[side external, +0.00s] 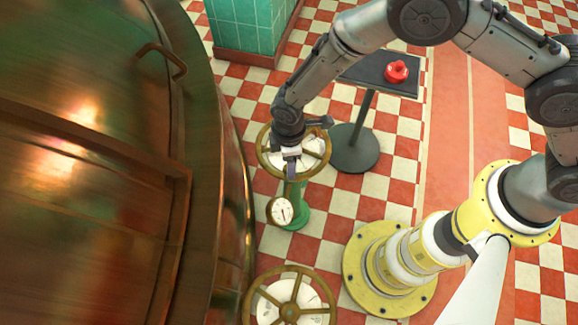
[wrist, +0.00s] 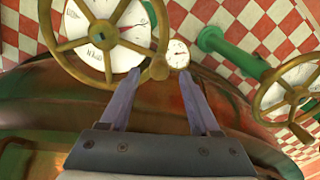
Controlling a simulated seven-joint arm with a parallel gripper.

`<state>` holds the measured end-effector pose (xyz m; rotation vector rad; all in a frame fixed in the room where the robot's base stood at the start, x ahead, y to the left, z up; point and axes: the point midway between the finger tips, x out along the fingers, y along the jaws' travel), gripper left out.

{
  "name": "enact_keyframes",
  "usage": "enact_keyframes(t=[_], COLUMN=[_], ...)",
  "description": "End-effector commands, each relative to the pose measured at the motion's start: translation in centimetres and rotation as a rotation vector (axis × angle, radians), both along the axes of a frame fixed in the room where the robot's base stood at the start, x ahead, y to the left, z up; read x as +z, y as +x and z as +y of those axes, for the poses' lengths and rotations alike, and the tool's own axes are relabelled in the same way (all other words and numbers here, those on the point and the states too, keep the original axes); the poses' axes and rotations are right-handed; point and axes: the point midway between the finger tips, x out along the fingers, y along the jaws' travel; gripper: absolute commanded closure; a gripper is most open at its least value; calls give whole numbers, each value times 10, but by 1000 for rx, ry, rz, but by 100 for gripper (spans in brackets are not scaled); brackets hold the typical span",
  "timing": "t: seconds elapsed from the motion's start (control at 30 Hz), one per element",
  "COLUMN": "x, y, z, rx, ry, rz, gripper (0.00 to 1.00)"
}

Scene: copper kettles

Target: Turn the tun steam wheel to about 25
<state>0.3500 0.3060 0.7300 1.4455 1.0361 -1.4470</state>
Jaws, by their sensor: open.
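A brass spoked handwheel (side external: 262,165) stands over a white dial on a green pedestal beside the copper vessel. No label shows that names it the tun steam wheel. My gripper (side external: 291,166) is over this wheel, pointing down. In the wrist view the same wheel (wrist: 82,45) fills the upper left, with a pale dial (wrist: 128,22) behind its spokes. The dial's figures are too small to read.
A small round gauge (side external: 282,211) sits low on the pedestal. A second brass wheel (side external: 290,309) is at the bottom edge. The copper vessel (side external: 90,190) fills the left. A black stand (side external: 352,70) carries a red button (side external: 396,71). Checkered floor lies between.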

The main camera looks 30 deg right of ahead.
Motion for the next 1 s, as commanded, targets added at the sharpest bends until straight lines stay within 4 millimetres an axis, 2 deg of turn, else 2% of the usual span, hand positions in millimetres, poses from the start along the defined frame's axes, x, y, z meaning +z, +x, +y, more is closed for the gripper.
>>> enact_keyframes(t=[0.03, 0.2, 0.4, 0.6, 1.0], x=[14, 49, 76, 84, 84], y=[1, 1, 0, 0, 0], z=[1, 0, 0, 0, 0], rx=[0, 0, 0, 0, -1], ry=[4, 2, 2, -1, -1], rz=[-4, -3, -2, 1, 1], gripper=[37, 37, 37, 37, 37])
